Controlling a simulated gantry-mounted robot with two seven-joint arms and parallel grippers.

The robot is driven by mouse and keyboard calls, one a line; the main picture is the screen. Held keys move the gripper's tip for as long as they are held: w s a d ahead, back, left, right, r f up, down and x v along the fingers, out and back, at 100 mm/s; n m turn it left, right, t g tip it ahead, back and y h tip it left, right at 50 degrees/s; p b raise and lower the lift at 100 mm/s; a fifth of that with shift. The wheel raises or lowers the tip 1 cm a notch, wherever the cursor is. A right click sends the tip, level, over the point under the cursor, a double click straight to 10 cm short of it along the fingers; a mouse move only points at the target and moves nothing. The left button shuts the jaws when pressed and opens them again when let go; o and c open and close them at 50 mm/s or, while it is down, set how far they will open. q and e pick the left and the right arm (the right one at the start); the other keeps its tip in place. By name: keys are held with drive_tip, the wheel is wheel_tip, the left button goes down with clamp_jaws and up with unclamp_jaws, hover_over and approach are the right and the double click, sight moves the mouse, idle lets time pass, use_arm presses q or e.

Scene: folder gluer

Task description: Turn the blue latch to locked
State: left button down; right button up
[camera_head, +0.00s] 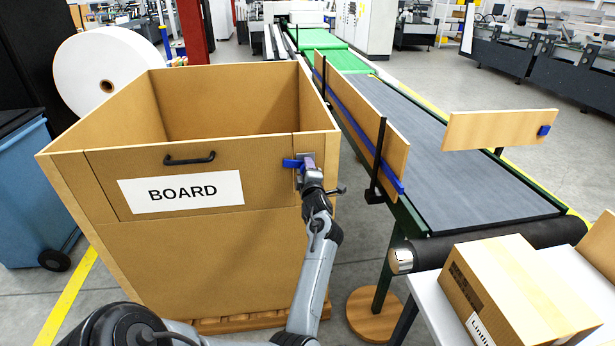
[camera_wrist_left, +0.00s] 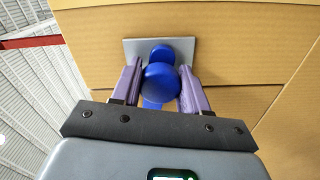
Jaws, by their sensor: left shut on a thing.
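The blue latch (camera_head: 290,163) sits on a small grey plate at the upper right of the front of the BOARD box. Its visible blue end points left, about level, in the head view. My left gripper (camera_head: 308,163) is at the latch and covers part of it. In the left wrist view, the purple fingers of my left gripper (camera_wrist_left: 160,72) stand on both sides of the round blue knob of the latch (camera_wrist_left: 160,84) and are shut on it. The grey plate (camera_wrist_left: 134,47) shows behind the latch. My right gripper is not in view.
The big open box (camera_head: 210,250) has a black handle (camera_head: 189,159) and a BOARD label (camera_head: 181,191) on its front panel. A conveyor (camera_head: 450,180) with a wooden side rail (camera_head: 360,110) runs to the right. A carton (camera_head: 520,290) stands at the front right.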

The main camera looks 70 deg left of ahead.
use_arm(q)
drive_tip(key=shift+n+b, duration=0.8)
drive_tip(key=shift+n, duration=0.4)
drive_tip(key=c, duration=0.6)
unclamp_jaws()
drive_tip(key=shift+d, duration=0.1)
drive_tip(key=v, duration=1)
drive_tip(key=shift+d, duration=0.3)
